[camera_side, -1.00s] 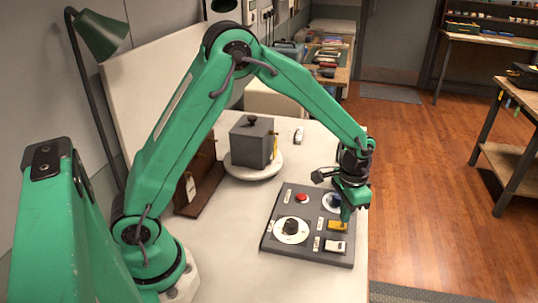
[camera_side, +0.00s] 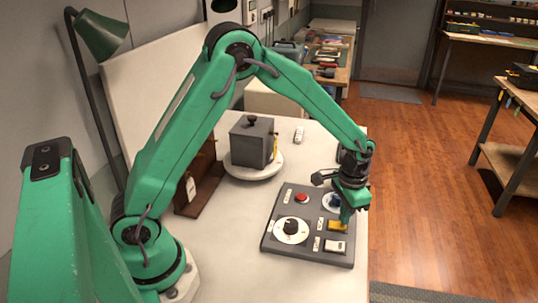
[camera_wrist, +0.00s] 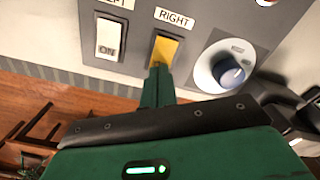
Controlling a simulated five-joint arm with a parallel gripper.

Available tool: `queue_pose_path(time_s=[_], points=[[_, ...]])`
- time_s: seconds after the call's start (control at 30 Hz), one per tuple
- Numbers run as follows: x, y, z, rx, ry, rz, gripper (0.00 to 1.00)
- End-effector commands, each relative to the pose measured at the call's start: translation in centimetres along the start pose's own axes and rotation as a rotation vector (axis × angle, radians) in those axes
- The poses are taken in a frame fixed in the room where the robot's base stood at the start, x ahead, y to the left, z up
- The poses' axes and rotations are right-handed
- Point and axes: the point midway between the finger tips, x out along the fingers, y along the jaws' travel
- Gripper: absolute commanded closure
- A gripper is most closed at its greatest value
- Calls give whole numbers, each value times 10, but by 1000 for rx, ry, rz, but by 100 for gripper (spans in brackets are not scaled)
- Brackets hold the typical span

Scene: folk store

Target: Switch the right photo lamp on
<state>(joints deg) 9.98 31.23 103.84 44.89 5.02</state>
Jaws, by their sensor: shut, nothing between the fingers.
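A dark grey control panel (camera_side: 281,240) lies on the white table. Its yellow rocker switch (camera_side: 336,227) is labelled RIGHT in the wrist view (camera_wrist: 166,48). My gripper (camera_side: 345,219) is shut and empty, pointing down at the yellow switch. In the wrist view its fingertips (camera_wrist: 158,68) overlap the switch's near end; whether they touch it I cannot tell. The fingers hide that end and any marking there. A white rocker switch (camera_side: 335,246) sits beside it; in the wrist view it (camera_wrist: 109,38) reads ON, under a partly cut-off label.
The panel also has a red button (camera_side: 302,197), a black-centred dial (camera_side: 291,227) and a blue knob (camera_wrist: 231,75) close to my fingers. A grey lidded box (camera_side: 250,145) stands on a round white turntable (camera_side: 240,172). A green lamp (camera_side: 100,34) stands at left.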

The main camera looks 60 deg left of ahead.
Motion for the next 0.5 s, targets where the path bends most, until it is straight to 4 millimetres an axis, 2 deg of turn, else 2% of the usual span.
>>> queue_pose_path(time_s=[0.5], points=[[6,0,0,0,-2,0,100]])
